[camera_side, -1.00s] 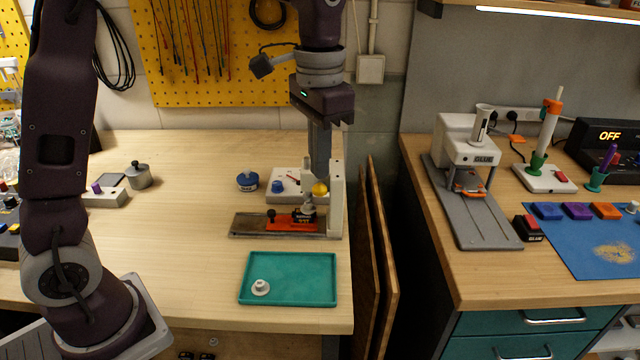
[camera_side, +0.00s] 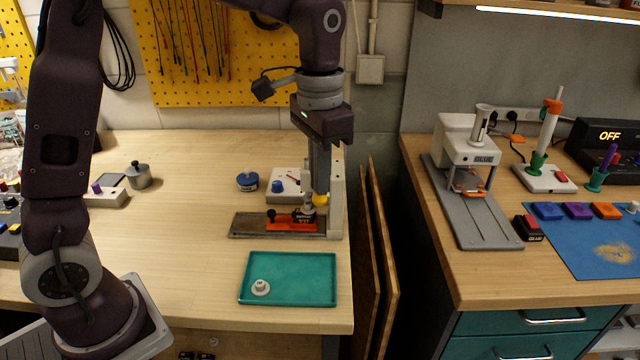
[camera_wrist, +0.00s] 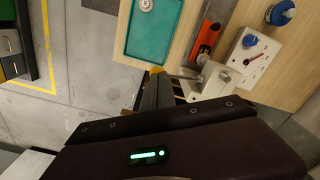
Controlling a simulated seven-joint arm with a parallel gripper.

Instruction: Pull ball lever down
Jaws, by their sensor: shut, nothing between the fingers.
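The yellow ball (camera_side: 321,200) of the lever sits at the front of a white upright press (camera_side: 337,200) near the bench's right edge. My gripper (camera_side: 319,190) points straight down, its shut fingertips right at the top of the ball, apparently touching it, with nothing held between them. In the wrist view the ball (camera_wrist: 156,70) shows just past the fingertips (camera_wrist: 157,78), partly hidden by them.
An orange fixture (camera_side: 285,224) with a dark part lies on the press's base plate (camera_side: 245,225). A teal tray (camera_side: 300,298) with a small white piece (camera_side: 260,287) is in front. A white box with a blue knob (camera_side: 278,186) and a blue-capped jar (camera_side: 247,181) stand behind.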

